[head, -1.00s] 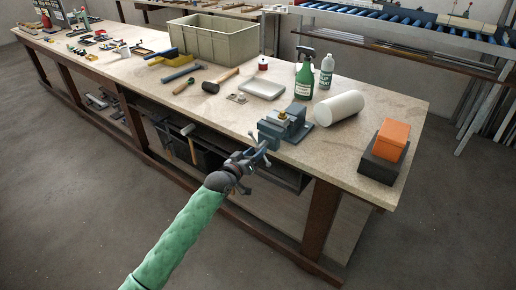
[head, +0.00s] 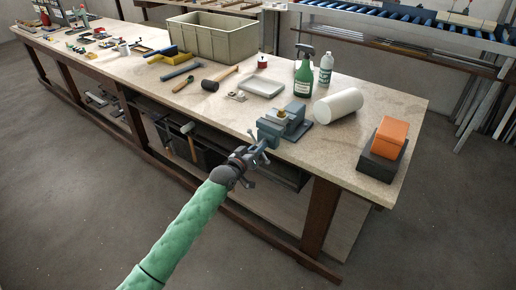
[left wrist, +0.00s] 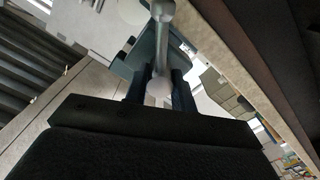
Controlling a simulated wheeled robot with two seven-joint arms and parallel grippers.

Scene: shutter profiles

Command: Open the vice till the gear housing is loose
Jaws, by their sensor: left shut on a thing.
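The blue-grey vice (head: 296,126) stands at the bench's front edge, its front jaw (head: 268,130) towards me. A small brass-yellow part, seemingly the gear housing (head: 282,115), sits between the jaws; whether both jaws touch it is too small to tell. My left gripper (head: 260,150) is at the front of the vice, shut on its handle. In the left wrist view the metal handle bar (left wrist: 163,45) with a round knob runs between the dark fingers. The gripper hides part of the screw. My right gripper is not in view.
A white cylinder (head: 338,106) lies right of the vice, and an orange box (head: 390,137) on a dark one stands further right. A green spray bottle (head: 303,78), white bottle (head: 326,70) and pale tray (head: 262,87) are behind. The floor in front is free.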

